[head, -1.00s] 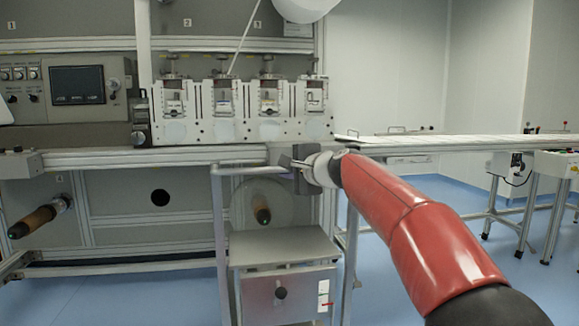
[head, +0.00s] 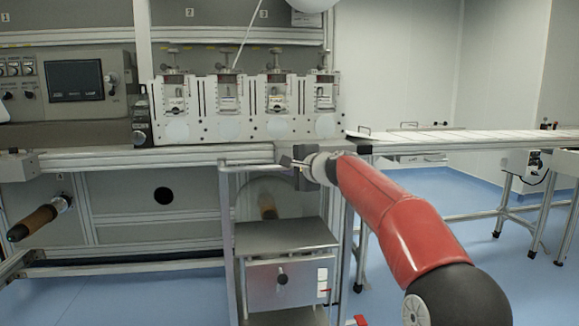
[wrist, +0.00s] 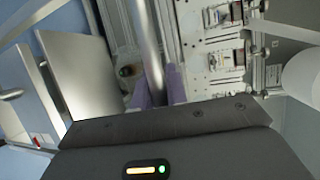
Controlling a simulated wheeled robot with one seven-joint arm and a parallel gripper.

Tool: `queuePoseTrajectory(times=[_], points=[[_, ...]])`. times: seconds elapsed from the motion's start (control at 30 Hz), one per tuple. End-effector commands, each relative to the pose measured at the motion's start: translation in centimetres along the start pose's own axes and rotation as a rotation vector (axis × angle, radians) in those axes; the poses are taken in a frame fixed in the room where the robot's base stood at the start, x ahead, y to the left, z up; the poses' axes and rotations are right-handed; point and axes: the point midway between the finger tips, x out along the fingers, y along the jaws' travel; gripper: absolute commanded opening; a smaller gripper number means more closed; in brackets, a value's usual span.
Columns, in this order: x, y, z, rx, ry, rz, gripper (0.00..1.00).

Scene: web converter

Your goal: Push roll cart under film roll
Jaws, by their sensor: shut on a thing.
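The roll cart (head: 290,285) is a grey metal cart with a flat top plate (head: 285,236), a front panel with a dark knob, and an upright tube frame. It stands in front of the machine, below a brown roll core (head: 268,206). The film roll (head: 290,192) around that core is faint and translucent, its lower part hidden by the cart top. My gripper (head: 290,163) is shut on the cart's top handle bar. In the wrist view my gripper's purple fingers (wrist: 158,88) close around the silver bar (wrist: 150,50); the cart's top plate (wrist: 80,75) shows at left.
The converter (head: 245,105) stands behind the cart. A second spindle with a brown core (head: 40,219) sticks out at the left. A conveyor table (head: 460,142) on legs extends right. Blue floor (head: 110,295) is clear left of the cart.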

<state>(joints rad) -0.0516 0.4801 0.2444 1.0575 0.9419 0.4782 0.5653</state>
Motion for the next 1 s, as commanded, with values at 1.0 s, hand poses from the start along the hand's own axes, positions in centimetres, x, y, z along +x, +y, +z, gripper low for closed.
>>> queuePoseTrajectory(times=[1.0], points=[[-6.6,-0.1,-0.1,-0.002,0.007,-0.007,0.36]])
